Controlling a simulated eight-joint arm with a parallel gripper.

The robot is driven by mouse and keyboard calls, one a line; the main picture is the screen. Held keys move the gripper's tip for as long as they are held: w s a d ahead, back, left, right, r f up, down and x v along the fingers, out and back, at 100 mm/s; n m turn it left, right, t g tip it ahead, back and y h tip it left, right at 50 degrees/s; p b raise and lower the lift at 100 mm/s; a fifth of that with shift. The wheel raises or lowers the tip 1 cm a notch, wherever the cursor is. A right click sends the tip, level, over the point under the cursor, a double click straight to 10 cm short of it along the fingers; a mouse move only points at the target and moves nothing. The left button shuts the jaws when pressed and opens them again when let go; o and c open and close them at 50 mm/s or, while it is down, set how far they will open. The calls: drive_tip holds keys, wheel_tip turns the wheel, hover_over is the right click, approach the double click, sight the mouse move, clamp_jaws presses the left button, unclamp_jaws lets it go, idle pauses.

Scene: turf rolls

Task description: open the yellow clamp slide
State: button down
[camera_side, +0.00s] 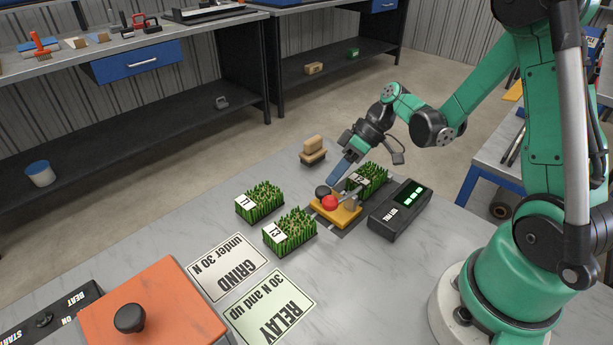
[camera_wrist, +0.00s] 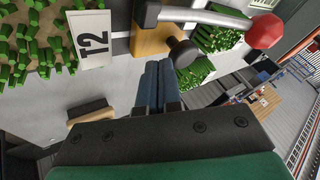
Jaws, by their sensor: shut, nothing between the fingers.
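The wrist view shows the yellow part (camera_wrist: 152,40), the black knob (camera_wrist: 184,53), the grey lever and the red ball (camera_wrist: 265,31). My gripper (camera_side: 334,184) has its blue fingers together and empty, tips low beside the black knob. In the wrist view my fingertips (camera_wrist: 160,66) are just below-left of the knob; whether they touch it I cannot tell.
A wooden block (camera_side: 313,148) lies behind. The GRIND sign (camera_side: 227,267), RELAY sign (camera_side: 270,308) and orange box (camera_side: 165,305) are in front.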

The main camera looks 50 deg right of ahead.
drive_tip(key=shift+s+a, duration=0.1)
drive_tip(key=shift+a, duration=0.55)
drive_tip(key=shift+d, duration=0.15)
